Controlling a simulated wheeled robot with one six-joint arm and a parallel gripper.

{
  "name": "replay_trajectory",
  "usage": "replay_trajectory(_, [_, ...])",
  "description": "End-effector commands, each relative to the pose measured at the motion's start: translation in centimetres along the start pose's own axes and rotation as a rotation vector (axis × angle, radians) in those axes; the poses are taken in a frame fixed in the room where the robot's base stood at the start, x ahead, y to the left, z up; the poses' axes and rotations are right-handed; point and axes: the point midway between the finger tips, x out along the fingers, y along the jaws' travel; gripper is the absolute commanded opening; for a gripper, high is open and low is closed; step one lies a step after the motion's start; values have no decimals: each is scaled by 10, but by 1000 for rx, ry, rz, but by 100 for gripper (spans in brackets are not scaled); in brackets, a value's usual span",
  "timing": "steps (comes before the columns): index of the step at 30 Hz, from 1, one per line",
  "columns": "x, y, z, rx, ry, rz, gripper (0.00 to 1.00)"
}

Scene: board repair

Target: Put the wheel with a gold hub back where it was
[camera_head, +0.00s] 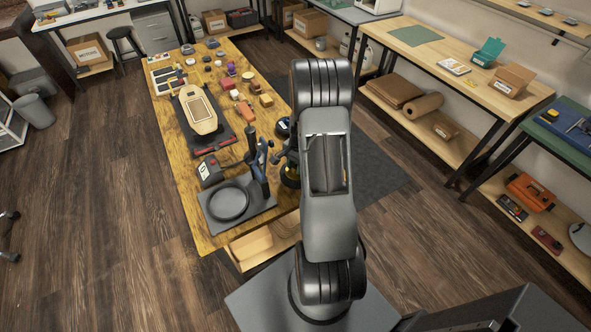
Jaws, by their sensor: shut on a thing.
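A dark wheel with a yellow-gold spot at its middle (290,177) shows at the right edge of the wooden workbench, partly covered by my arm. My gripper (286,153) is only partly visible beside my arm, just above this wheel, and appears shut on it. Whether the wheel touches the bench cannot be told. Another dark round wheel-like thing (283,127) lies just behind it. A tan board (200,109) rests on a dark mat further back on the bench.
The workbench (182,205) carries a black stand with a round ring (229,202), a blue-handled upright tool (262,158), a dark box (209,171) and several small coloured parts behind.

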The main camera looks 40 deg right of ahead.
Motion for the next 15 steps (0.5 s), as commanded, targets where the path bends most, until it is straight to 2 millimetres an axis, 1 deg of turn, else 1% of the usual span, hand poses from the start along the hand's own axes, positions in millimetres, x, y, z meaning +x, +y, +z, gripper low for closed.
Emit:
replay_trajectory(5, [5, -4, -4, 0, 0, -1, 0])
replay_trajectory(7, [11, -8, -8, 0, -1, 1, 0])
replay_trajectory(12, [30, -8, -10, 1, -2, 1, 0])
replay_trajectory(15, [38, -7, -12, 1, -1, 0, 0])
